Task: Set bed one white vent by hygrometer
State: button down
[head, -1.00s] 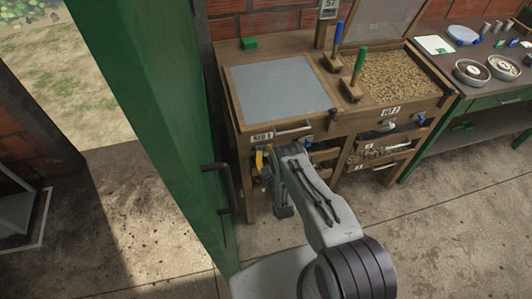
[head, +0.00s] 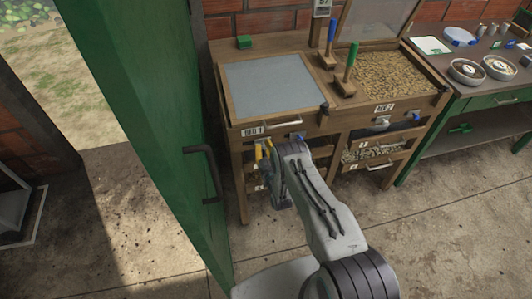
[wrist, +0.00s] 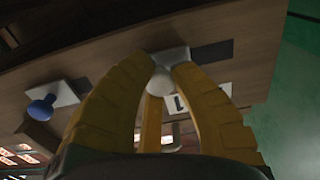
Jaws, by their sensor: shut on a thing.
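Bed one (head: 234,112) is a wooden bed with a grey sheet on top and a "BED 1" label (head: 253,132) on its front. My gripper (head: 263,152) is at its front, below the label; my arm hides part of this. In the wrist view the yellow fingers (wrist: 165,68) close around the white vent knob (wrist: 162,82), which stands by a pale plate on the wood. A blue knob (wrist: 40,108) is to the left there, apart from the fingers; a blue knob (head: 297,137) also shows in the head view. The hygrometer (head: 322,8) on the post seems to read 57.
My arm passes close to the green door (head: 150,120) with its dark handle (head: 205,172). Bed two (head: 388,75) is to the right, then a green bench (head: 485,100) with bowls. A blue-handled tool (head: 331,32) and a green-handled tool (head: 352,55) stand between the beds.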

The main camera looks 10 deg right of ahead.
jog(key=shift+w+d+r, duration=0.1)
jog(key=shift+d+r, duration=0.1)
jog(key=shift+r, duration=0.05)
jog(key=c, duration=1.5)
grip_release()
jog(key=shift+c, duration=0.2)
jog(key=shift+o, duration=1.4)
jog(key=shift+d, duration=0.15)
jog(key=shift+o, duration=1.1)
jog(key=shift+f, duration=0.1)
jog(key=shift+s, duration=0.25)
jog(key=s, duration=0.7)
jog(key=shift+s, duration=0.15)
